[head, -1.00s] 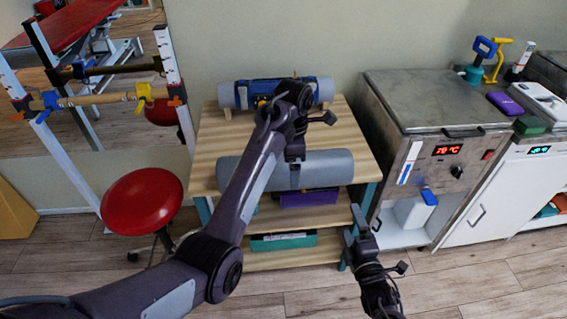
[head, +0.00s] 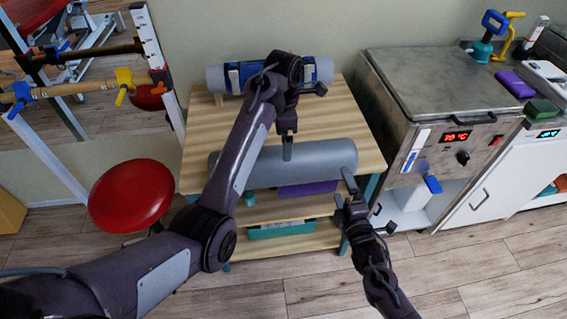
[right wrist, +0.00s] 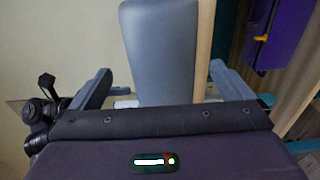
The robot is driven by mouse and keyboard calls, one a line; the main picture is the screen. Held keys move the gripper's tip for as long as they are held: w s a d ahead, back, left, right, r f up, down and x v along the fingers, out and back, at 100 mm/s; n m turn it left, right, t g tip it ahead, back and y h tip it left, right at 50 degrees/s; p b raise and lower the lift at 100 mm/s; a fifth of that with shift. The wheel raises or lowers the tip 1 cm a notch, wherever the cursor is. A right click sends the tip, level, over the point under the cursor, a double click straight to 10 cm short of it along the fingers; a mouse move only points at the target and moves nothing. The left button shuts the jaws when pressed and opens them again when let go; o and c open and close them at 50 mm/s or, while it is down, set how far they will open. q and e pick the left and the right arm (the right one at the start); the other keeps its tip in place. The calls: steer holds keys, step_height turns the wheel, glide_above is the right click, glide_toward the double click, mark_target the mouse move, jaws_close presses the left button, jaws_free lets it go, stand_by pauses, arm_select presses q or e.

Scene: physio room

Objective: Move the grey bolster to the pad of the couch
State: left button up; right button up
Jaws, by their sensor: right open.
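The grey bolster (head: 320,163) lies lengthwise along the front of the wooden table. My right gripper (head: 345,191) is open near the bolster's right end in the head view. In the right wrist view the grey bolster (right wrist: 160,50) shows between and beyond the spread fingers of my right gripper (right wrist: 158,88), with a visible gap at the left finger. My left gripper (head: 287,148) points down over the bolster's far edge; its fingers overlap, so its opening and any contact are unclear. The couch is not clearly identifiable; a red padded top (head: 30,12) shows in the mirror.
A second roll with blue wrapping (head: 216,80) lies at the table's (head: 340,115) back. Purple and green items sit on the shelves below. A red stool (head: 130,195) stands left, a metal heater cabinet (head: 430,90) right. Floor is clear in front right.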

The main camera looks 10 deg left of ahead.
mark_target(283, 163)
arm_select(q)
step_height(283, 163, down, 6)
steer(key=shift+w+f, duration=0.1)
steer(key=shift+f, duration=0.15)
arm_select(e)
steer(key=x, duration=0.6)
steer(key=shift+w+a, duration=0.1)
steer(key=shift+w, duration=0.15)
arm_select(q)
steer(key=shift+c, duration=0.4)
arm_select(e)
steer(key=shift+c, duration=0.4)
arm_select(q)
steer(key=c, duration=1)
arm_select(e)
steer(key=c, duration=1)
arm_select(q)
steer(key=shift+r, duration=0.1)
arm_select(e)
steer(key=shift+r, duration=0.1)
